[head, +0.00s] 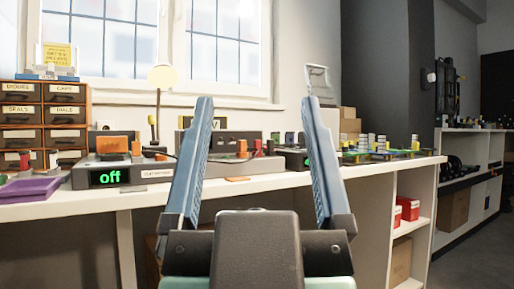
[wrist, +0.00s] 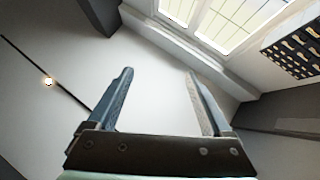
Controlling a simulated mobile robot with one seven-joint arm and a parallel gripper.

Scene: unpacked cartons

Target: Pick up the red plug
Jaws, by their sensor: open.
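A small red piece (head: 257,148), which may be the red plug, stands at the right end of a grey bench device in the head view. It shows between my fingers, well beyond them, beside an orange piece (head: 242,148). It is too small to tell its exact shape. Another small red item (head: 24,161) stands at the left by the drawers. My gripper (head: 257,102) is open and empty in front of the workbench. In the wrist view my gripper (wrist: 160,74) faces the wall and window, and no plug shows.
The white workbench (head: 330,176) carries a device reading "off" (head: 109,178), a lamp (head: 161,78), a purple tray (head: 30,190) and a drawer cabinet (head: 45,115). Boards with small parts (head: 380,150) stand at the right. Red boxes (head: 408,209) sit on a shelf below.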

